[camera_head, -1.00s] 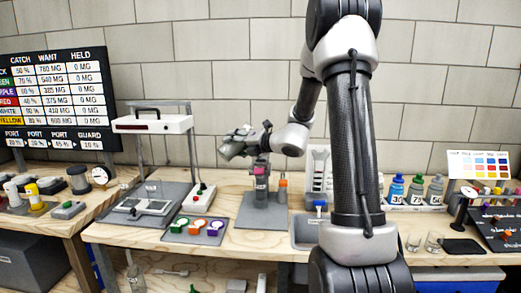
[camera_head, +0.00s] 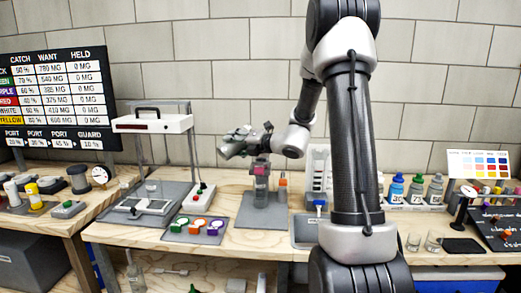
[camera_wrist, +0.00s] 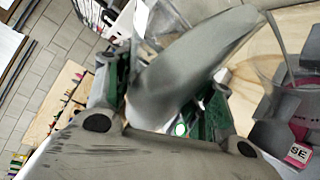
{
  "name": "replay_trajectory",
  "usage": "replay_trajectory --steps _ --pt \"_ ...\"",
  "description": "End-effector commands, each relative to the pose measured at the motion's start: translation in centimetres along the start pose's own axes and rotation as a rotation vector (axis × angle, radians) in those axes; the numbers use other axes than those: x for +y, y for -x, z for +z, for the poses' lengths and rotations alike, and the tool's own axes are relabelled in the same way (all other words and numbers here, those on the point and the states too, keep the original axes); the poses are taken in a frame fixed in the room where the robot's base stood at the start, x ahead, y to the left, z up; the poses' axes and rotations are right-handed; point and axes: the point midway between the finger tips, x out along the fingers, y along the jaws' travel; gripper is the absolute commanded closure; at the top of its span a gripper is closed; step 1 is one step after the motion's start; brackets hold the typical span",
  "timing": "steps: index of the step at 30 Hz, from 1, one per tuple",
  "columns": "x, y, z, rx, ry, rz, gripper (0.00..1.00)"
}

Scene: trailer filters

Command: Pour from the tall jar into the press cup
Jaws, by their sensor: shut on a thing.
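My gripper (camera_head: 247,140) is above the press stand (camera_head: 263,205) in the head view. It is shut on a greyish, see-through body that I take to be the tall jar; it fills the middle of the wrist view (camera_wrist: 195,60), tilted between the fingers. In the head view the jar is small and partly hidden by the gripper, so its mouth and contents cannot be made out. The press cup (camera_head: 261,184), pinkish and clear, is in the stand just below my gripper. A pink part of the press (camera_wrist: 302,122) shows at the right of the wrist view.
A scale under a frame (camera_head: 150,205) stands left of the press. A dark mat (camera_head: 199,229) with several coloured funnels lies in front left. My arm blocks part of the bench.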

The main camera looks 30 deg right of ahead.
Motion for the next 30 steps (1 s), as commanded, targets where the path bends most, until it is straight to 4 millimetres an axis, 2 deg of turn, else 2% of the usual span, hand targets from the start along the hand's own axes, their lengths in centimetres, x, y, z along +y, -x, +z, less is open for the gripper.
replay_trajectory --steps 30 --pt "0.35 0.04 0.14 -0.001 -0.066 0.029 0.83"
